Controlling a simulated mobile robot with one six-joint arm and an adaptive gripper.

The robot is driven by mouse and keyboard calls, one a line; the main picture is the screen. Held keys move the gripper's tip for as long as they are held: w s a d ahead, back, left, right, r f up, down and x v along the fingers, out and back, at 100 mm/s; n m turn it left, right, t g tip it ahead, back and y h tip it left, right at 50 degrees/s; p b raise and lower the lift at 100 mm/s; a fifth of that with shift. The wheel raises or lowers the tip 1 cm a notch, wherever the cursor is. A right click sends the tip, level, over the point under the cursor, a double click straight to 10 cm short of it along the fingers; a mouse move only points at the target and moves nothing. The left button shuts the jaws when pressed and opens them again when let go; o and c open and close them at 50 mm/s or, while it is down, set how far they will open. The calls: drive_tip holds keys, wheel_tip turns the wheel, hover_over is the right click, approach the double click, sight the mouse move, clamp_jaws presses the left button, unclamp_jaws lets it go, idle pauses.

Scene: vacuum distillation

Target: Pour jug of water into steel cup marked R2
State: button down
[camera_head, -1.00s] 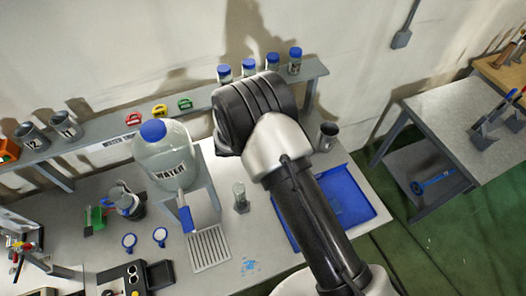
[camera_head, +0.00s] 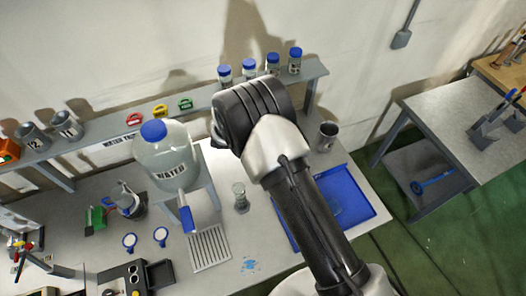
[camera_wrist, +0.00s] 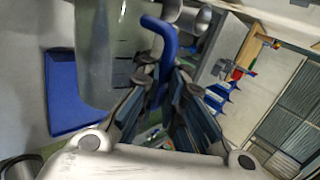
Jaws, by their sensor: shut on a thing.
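The clear jug (camera_wrist: 108,50) with a blue handle (camera_wrist: 162,42) fills the upper left of the wrist view. My gripper (camera_wrist: 163,72) is shut on the blue handle. The jug and gripper are hidden behind my arm in the head view. One steel cup (camera_head: 327,136) stands at the back right of the bench, with no readable mark. Two more steel cups, one (camera_head: 31,136) reading like "12" or "R2" and one (camera_head: 68,124) reading like "11" or "R1", are on the shelf at left. A cup rim (camera_wrist: 20,168) shows at lower left in the wrist view.
A blue tray (camera_head: 358,198) lies on the bench under and right of my arm. A large water container (camera_head: 165,158) with a tap stands on a raised stand at left. A small glass vessel (camera_head: 240,197) stands between them. Several blue-capped bottles (camera_head: 248,68) line the shelf.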

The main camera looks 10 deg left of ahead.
drive_tip(key=shift+w+a, duration=0.15)
drive_tip(key=shift+a, duration=0.1)
drive_tip(key=shift+d+r, duration=0.1)
drive_tip(key=shift+d, duration=0.05)
